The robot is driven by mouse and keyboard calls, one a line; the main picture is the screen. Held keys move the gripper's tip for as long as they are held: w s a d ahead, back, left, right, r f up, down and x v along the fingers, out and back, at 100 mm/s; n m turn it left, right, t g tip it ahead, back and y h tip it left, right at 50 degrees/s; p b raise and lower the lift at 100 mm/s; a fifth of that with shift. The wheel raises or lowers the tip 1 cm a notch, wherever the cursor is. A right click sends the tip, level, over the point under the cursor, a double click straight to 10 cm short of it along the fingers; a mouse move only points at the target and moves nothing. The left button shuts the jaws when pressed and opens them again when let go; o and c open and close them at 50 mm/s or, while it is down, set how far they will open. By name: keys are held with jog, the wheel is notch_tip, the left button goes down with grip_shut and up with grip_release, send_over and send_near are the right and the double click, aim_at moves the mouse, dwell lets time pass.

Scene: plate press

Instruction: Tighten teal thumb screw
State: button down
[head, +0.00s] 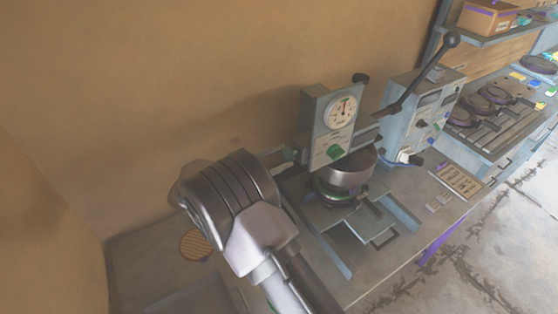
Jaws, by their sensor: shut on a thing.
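The press (325,115) stands on the bench against the wall, with a round white dial gauge (342,111) on its front. A green knob-like part (335,151) sits low on that front; I cannot tell whether it is a screw. My gripper (291,156) shows only in small part beyond my large grey arm joint, at the left side of the press. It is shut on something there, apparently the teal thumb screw. The screw itself is hidden or too small to make out. A round metal plate (347,176) sits below the gauge.
Rails and a small frame (380,236) lie in front. A round slotted disc (196,245) lies at left.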

jog(key=shift+f+m+b, duration=0.1)
jog(key=shift+m+b, duration=12.2)
jog(key=shift+m, duration=2.6)
jog(key=c, duration=1)
grip_release()
jog(key=shift+o, duration=0.2)
